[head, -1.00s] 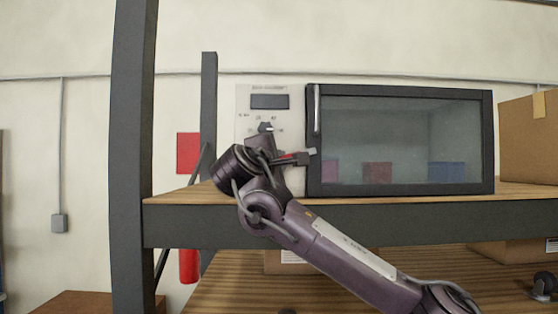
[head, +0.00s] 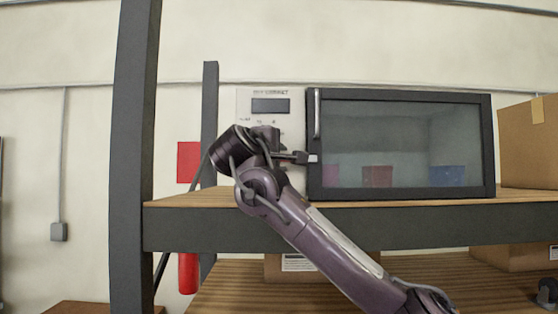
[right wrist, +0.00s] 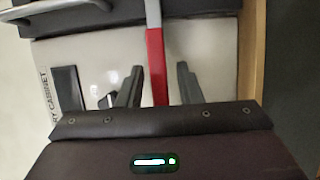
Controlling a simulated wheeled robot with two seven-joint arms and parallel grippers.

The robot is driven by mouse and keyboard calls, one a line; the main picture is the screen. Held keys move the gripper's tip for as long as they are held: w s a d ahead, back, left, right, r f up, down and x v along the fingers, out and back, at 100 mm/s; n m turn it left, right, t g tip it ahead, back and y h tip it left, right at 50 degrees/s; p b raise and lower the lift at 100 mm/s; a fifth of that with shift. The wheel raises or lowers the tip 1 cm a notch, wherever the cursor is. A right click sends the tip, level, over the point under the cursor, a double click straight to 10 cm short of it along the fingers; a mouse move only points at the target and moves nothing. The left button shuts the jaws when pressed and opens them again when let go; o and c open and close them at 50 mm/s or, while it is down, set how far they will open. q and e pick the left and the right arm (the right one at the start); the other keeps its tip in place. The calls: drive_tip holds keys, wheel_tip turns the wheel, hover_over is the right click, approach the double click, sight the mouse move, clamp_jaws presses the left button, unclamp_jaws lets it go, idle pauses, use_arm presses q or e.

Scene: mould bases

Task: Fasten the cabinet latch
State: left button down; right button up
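The cabinet (head: 400,192) stands on the shelf with its dark-framed glass door shut. Its pale control panel (head: 243,104) is left of the door. The latch lever has a red grip (right wrist: 157,70) and a silver end (head: 313,158). In the right wrist view the silver end reaches over the dark door frame (right wrist: 90,22); in the head view it points right onto the door's left edge. My right gripper (head: 280,146) is at the panel, hiding most of the lever. In the right wrist view its two fingers (right wrist: 160,80) stand apart either side of the red grip, with gaps visible. My left gripper is not in view.
A vertical silver door handle (head: 317,113) is above the lever's end. A dark shelf post (head: 134,150) rises on the left. A cardboard box (head: 528,145) stands right of the cabinet.

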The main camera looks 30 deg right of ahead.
drive_tip(key=shift+o, duration=0.2)
drive_tip(key=b+v, duration=0.4)
drive_tip(key=v, duration=0.4)
drive_tip(key=shift+d, duration=0.15)
idle(0.4)
